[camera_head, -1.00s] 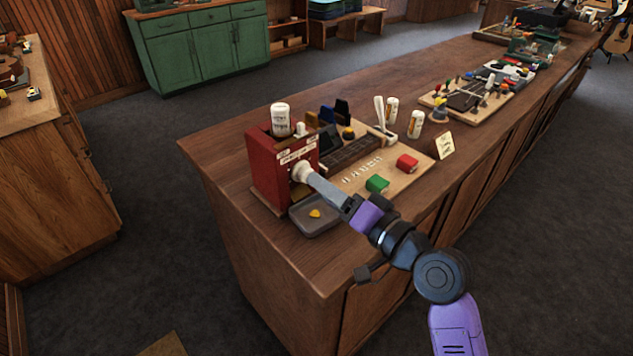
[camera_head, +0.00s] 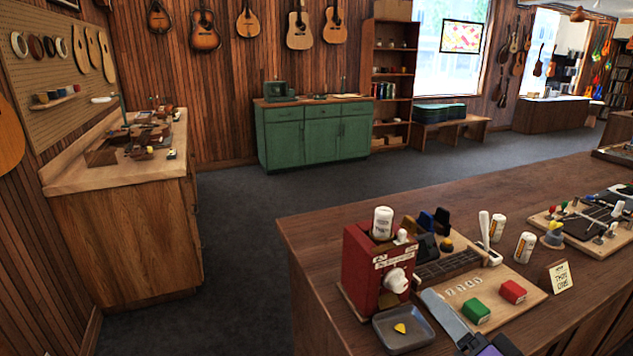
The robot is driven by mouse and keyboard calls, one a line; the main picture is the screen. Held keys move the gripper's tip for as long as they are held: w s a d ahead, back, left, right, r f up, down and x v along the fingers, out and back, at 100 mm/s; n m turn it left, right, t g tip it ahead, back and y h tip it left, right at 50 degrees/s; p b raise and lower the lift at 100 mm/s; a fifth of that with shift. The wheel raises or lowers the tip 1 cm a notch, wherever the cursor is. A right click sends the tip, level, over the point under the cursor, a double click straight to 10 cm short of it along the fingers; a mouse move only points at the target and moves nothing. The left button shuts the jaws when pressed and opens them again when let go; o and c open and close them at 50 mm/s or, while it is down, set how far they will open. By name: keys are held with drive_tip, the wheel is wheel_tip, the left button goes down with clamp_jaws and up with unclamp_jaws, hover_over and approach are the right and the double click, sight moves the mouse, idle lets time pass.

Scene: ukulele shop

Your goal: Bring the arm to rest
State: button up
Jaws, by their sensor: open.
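My gripper (camera_head: 430,298) shows at the bottom of the head view as a grey finger with a purple part (camera_head: 498,346) behind it. It is open and holds nothing that I can see. Its tip is just right of the white knob (camera_head: 397,280) on the front of a red box (camera_head: 362,262), with a small gap in the picture. A grey tray (camera_head: 388,340) with a yellow pick (camera_head: 400,328) lies below and left of the finger. The rest of my arm is below the frame.
Grey floor (camera_head: 250,210) is open between counter, left bench (camera_head: 120,235) and green cabinet (camera_head: 312,138).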

drive_tip(key=s+a+f+n+g+h, duration=0.1)
drive_tip(key=s+f+n, duration=0.1)
drive_tip(key=s, duration=1)
drive_tip(key=s+a+f+n+g+h, duration=0.1)
drive_tip(key=s+f, duration=0.4)
drive_tip(key=s, duration=0.7)
drive_tip(key=s+a+f+n+g+h, duration=0.1)
drive_tip(key=s+f+n, duration=0.3)
drive_tip(key=s, duration=0.8)
drive_tip(key=shift+a+f+h, duration=0.15)
drive_tip(key=shift+a+h, duration=0.35)
drive_tip(key=shift+a, duration=0.15)
drive_tip(key=shift+s, duration=0.1)
